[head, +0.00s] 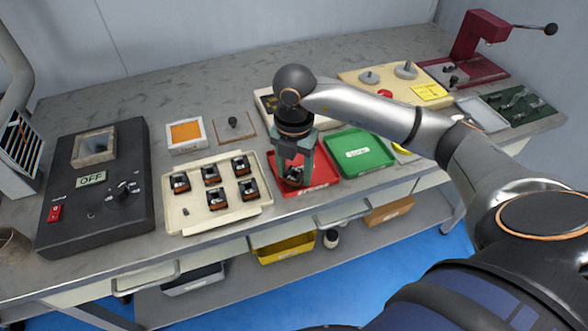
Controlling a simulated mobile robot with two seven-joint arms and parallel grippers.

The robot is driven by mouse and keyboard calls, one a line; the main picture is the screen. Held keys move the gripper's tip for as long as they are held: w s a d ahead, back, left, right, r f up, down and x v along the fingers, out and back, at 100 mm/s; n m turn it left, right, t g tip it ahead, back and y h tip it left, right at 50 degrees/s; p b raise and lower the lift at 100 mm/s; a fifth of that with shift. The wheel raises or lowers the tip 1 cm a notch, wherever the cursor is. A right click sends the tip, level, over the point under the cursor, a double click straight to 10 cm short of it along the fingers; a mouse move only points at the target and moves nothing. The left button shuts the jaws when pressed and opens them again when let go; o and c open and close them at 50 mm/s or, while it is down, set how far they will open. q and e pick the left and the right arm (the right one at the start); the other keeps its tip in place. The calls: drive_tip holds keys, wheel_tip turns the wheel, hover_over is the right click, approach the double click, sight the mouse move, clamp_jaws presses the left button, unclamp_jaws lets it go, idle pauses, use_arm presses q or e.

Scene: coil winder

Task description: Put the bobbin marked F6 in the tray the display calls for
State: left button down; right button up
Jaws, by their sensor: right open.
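My right gripper (292,168) points down into the red tray (318,180), and its jaws are open. A dark bobbin (294,176) sits in the red tray between or just below the fingers, partly hidden by them; I cannot tell whether they touch it. Several more black and orange bobbins (211,173) stand in the cream tray (185,220) to the left, where the front left spot is bare. Their marks are too small to read. The green tray (359,153) on the right looks empty. A yellow tray (402,150) is mostly hidden behind my arm. My left gripper is out of view.
A black unit (110,216) with an OFF plate (90,179) stands at the left. An orange-filled box (186,133) and a small post on a plate (233,124) are behind the cream tray. A dark red press (478,45) stands at the far right.

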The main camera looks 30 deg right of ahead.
wheel_tip(320, 180, up, 12)
drive_tip(key=p, duration=0.1)
idle(0.5)
idle(0.9)
